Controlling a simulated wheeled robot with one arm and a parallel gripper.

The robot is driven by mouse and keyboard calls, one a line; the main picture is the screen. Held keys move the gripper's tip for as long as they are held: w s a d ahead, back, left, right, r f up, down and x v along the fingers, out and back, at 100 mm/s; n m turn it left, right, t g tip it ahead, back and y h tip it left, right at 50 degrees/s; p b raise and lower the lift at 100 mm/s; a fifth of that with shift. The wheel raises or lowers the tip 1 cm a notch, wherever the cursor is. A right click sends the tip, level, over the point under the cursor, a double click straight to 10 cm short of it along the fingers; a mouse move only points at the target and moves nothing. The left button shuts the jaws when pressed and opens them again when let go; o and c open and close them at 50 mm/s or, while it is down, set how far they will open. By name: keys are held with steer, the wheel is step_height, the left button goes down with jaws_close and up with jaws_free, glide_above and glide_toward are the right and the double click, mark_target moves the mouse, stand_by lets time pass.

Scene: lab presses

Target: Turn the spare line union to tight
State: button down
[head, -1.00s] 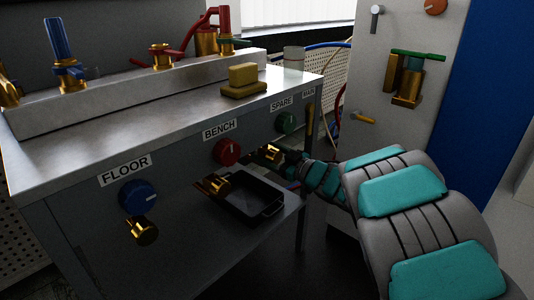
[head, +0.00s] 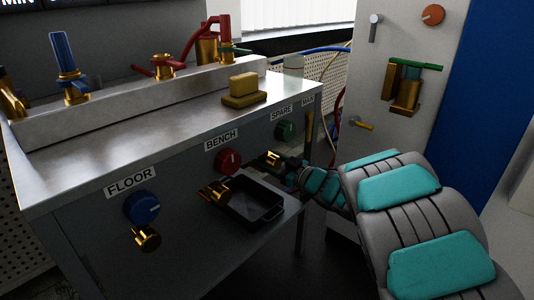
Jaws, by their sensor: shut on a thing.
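The spare line union (head: 272,158) is a brass fitting on the cabinet front, below the SPARE label (head: 281,112) and the green knob (head: 285,130). My gripper (head: 284,161) comes in from the right and is shut on this union. Its dark fingers are small and shadowed here, so the exact grip and the union's angle are hard to tell. My arm hides part of the area to the right of it.
Left of it are the red BENCH knob (head: 228,161) with a brass fitting (head: 214,192), and the blue FLOOR knob (head: 142,207) with another (head: 146,238). A black tray (head: 268,215) sits on the shelf below. A yellow block (head: 244,90) lies on top.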

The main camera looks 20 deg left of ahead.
mark_target(278, 165)
steer(key=m+p, duration=0.1)
steer(key=p, duration=0.1)
steer(key=shift+r+p, duration=0.3)
steer(key=shift+f+m+p, duration=0.3)
steer(key=shift+m+p, duration=0.2)
steer(key=shift+c, duration=1.1)
jaws_free()
steer(key=v, duration=0.8)
